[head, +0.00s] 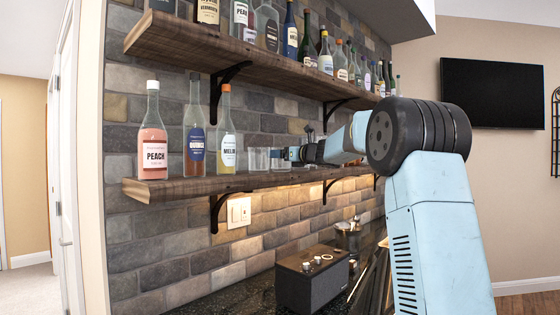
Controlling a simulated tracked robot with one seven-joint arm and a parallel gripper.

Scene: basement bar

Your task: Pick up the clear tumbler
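A clear tumbler (258,161) stands upright on the lower wooden shelf (200,187), to the right of the bottles. A second piece of clear glass (279,159) shows just right of it, partly behind my gripper. My gripper (291,154) reaches in from the right at shelf height, with its tip at or close to this second glass. The gripper is small and seen from the side, so I cannot tell whether its fingers touch the glass or are open.
Peach (152,139), dark-labelled (195,139) and melon (226,139) bottles stand left of the tumbler. An upper shelf (240,67) full of bottles hangs above. A black speaker box (311,280) and a metal pot (348,236) stand on the dark counter (240,298) below.

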